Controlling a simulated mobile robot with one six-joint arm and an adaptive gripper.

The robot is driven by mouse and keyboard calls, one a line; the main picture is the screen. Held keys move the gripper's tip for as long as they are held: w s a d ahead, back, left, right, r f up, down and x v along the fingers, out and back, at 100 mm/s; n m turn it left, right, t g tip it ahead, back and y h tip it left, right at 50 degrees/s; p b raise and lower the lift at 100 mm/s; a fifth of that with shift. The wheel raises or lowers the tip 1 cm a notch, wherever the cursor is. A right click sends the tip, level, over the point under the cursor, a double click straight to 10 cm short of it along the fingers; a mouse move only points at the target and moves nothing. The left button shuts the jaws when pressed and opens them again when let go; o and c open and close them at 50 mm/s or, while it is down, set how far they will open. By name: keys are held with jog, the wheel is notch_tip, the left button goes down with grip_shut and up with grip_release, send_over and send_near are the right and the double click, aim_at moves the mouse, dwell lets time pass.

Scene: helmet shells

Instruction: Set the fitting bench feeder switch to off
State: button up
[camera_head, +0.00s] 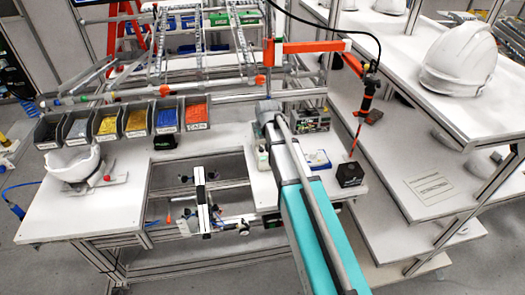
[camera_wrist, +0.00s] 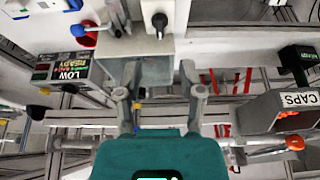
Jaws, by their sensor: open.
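In the wrist view, a pale box with a black lever or knob (camera_wrist: 159,22) stands just beyond my fingertips; it looks like the feeder switch, but I cannot read its setting. My gripper (camera_wrist: 158,72) is open and empty, its fingers spread to either side below the lever and apart from it. In the head view my gripper (camera_head: 268,112) is over the back of the fitting bench (camera_head: 100,215), and the switch cannot be made out there. A panel marked LOW and READY (camera_wrist: 66,72) is left of my fingers in the wrist view.
Several bins of coloured parts (camera_head: 135,120) line the bench's back left. A white helmet shell (camera_head: 75,164) sits at the left. A black box (camera_head: 350,174) and an orange-jointed lamp-like arm (camera_head: 305,47) are at the right. A CAPS bin (camera_wrist: 285,112) shows in the wrist view.

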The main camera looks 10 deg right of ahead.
aim_at(262, 148)
jog(key=shift+b+x, duration=3.65)
jog(key=shift+x, duration=0.7)
jog(key=shift+r, duration=0.1)
grip_shut()
jog(key=shift+d, duration=0.15)
